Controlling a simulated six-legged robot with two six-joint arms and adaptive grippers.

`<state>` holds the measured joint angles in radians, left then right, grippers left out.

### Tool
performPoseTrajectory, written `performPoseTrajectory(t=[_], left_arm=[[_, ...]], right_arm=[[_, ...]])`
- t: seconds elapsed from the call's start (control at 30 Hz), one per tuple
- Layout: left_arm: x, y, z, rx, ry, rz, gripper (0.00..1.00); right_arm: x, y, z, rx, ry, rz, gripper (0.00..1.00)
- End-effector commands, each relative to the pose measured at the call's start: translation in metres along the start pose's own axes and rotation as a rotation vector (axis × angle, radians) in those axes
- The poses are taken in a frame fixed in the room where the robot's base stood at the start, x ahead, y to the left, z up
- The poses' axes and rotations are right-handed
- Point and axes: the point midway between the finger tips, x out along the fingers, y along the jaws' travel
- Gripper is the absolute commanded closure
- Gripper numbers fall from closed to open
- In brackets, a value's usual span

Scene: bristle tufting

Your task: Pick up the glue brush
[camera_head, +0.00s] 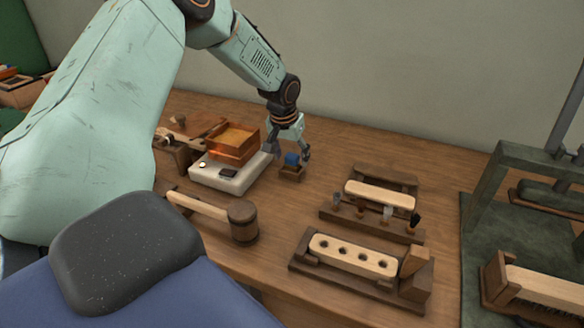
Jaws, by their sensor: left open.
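My left gripper (289,153) reaches down from the upper middle with its fingers apart. A small blue piece (291,158) is between or just behind the fingertips, above a small brown wooden holder (291,173). The blue piece may be the glue brush's handle, but it is too small to tell. I cannot tell whether the fingers touch it. Left of the holder is a white base (229,183) with a glowing orange-brown box (234,141) on it. My right gripper is not in view.
A wooden mallet (242,220) lies in front of the white base. A rack with several tufts (372,220) and a clamped block with holes (352,255) are to the right. A dark green frame (483,190) stands at the far right. Bare table lies around the holder.

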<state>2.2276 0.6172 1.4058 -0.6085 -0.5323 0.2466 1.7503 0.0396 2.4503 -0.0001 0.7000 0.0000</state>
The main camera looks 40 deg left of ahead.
Motion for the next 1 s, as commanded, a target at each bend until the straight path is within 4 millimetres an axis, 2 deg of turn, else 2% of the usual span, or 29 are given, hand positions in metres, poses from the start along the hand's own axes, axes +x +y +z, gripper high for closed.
performPoseTrajectory(t=[0.03,0.13,0.43,1.0], left_arm=[[0.01,0.0,0.001,0.001,-0.001,-0.002,0.36],[0.019,-0.001,0.0,0.001,0.0,-0.001,0.36],[0.022,-0.002,-0.003,0.001,0.002,0.0,0.36],[0.022,-0.002,-0.003,0.0,0.001,0.0,0.84]], right_arm=[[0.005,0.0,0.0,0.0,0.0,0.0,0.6],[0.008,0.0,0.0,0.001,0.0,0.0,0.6],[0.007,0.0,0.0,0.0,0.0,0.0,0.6],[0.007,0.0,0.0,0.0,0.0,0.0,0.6]])
